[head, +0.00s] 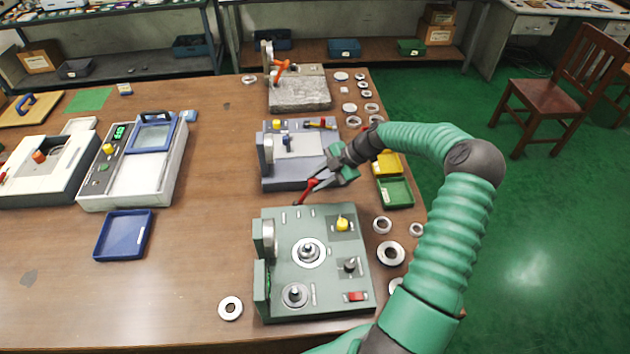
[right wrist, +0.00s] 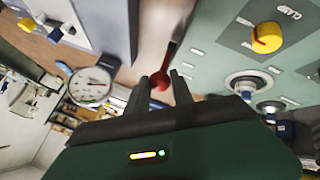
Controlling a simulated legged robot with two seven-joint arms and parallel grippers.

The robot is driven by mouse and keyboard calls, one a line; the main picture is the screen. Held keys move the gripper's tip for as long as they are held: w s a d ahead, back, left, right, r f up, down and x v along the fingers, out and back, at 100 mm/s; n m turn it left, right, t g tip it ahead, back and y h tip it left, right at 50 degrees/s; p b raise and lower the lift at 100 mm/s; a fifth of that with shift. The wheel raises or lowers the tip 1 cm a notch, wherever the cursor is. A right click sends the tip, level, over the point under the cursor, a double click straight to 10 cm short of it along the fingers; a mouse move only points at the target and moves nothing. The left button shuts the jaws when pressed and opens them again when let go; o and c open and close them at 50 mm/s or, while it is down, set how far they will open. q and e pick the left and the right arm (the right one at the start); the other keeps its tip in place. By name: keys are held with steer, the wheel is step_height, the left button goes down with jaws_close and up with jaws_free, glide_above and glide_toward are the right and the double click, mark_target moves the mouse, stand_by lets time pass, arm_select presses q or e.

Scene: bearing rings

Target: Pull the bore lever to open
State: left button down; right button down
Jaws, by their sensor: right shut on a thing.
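The bore lever, a thin rod with a red handle (head: 312,184), stands at the back edge of the green machine (head: 335,262). My right gripper (head: 318,178) comes in from the right and is shut on the red handle. In the right wrist view the red lever end (right wrist: 158,82) sits between the two dark fingertips (right wrist: 166,84). The fingers hide part of it. My left gripper is in neither view.
A grey machine (head: 285,180) stands close behind the green one. A yellow knob (head: 342,224) and red switch (head: 356,297) are on the green machine. Loose rings (head: 390,253) and a green tray (head: 396,192) lie to the right. The table is clear between the blue tray (head: 124,234) and the green machine.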

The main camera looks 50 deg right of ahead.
steer(key=shift+s+d+f, duration=0.15)
steer(key=shift+s+f, duration=0.05)
steer(key=shift+f, duration=0.1)
steer(key=c, duration=1.3)
jaws_free()
steer(key=shift+o, duration=0.9)
steer(key=shift+d+f, duration=0.1)
steer(key=shift+d, duration=0.15)
steer(key=b+v, duration=0.1)
steer(key=v, duration=1.5)
steer(key=shift+d+r, duration=0.25)
steer(key=shift+a, duration=0.1)
